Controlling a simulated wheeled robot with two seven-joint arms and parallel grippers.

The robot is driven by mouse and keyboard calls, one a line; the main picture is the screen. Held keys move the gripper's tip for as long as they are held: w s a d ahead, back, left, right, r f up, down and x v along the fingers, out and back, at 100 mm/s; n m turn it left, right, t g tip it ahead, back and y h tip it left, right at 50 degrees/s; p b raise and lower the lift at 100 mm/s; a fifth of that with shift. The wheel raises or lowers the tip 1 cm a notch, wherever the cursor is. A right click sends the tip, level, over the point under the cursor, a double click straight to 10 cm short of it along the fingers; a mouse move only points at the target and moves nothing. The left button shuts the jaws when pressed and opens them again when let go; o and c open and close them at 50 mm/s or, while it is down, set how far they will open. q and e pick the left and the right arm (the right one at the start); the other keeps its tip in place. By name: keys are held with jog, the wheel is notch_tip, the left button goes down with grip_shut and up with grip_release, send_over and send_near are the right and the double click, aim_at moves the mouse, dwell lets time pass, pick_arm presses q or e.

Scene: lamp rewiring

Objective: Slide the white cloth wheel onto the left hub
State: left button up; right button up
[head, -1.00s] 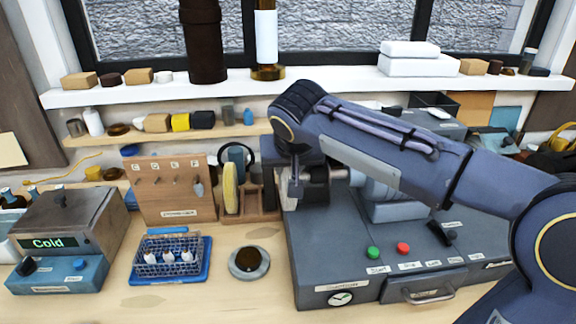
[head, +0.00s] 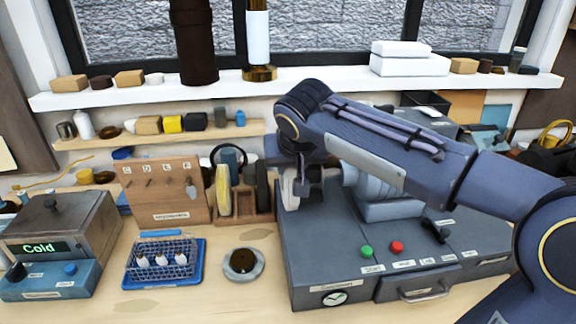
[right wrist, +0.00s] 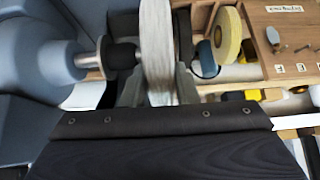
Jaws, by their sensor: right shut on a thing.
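My right gripper (right wrist: 153,88) is shut on the white cloth wheel (right wrist: 156,40), which stands upright and edge-on between the fingers. In the head view the wheel (head: 289,187) shows only in part below my right wrist, at the left end of the grey bench machine (head: 335,265). The left hub (right wrist: 121,55), a dark nub on a metal shaft, points at the wheel's face in the right wrist view. Wheel and hub look very close and roughly in line; I cannot tell whether they touch. My left gripper is not in view.
A wooden rack (head: 252,213) with a yellow wheel (head: 224,190) stands just left of the machine. Beyond it are a pegboard stand (head: 165,190), a blue tray (head: 190,275) with a wire basket and a round dish (head: 243,264). Bare tabletop lies in front.

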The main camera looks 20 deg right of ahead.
jog(key=shift+d, duration=0.2)
jog(key=shift+s+d, duration=0.15)
jog(key=shift+d, duration=0.25)
jog(key=shift+d, duration=0.1)
dwell(0.4)
jog(key=shift+s+d, duration=0.15)
jog(key=shift+d, duration=0.35)
jog(key=shift+d, duration=0.1)
jog(key=shift+s+d, duration=0.15)
jog(key=shift+d, duration=0.3)
jog(key=shift+d, duration=0.1)
jog(key=shift+s+d, duration=0.1)
jog(key=shift+d, duration=0.35)
jog(key=shift+s+d, duration=0.15)
jog(key=shift+d, duration=0.3)
dwell(0.9)
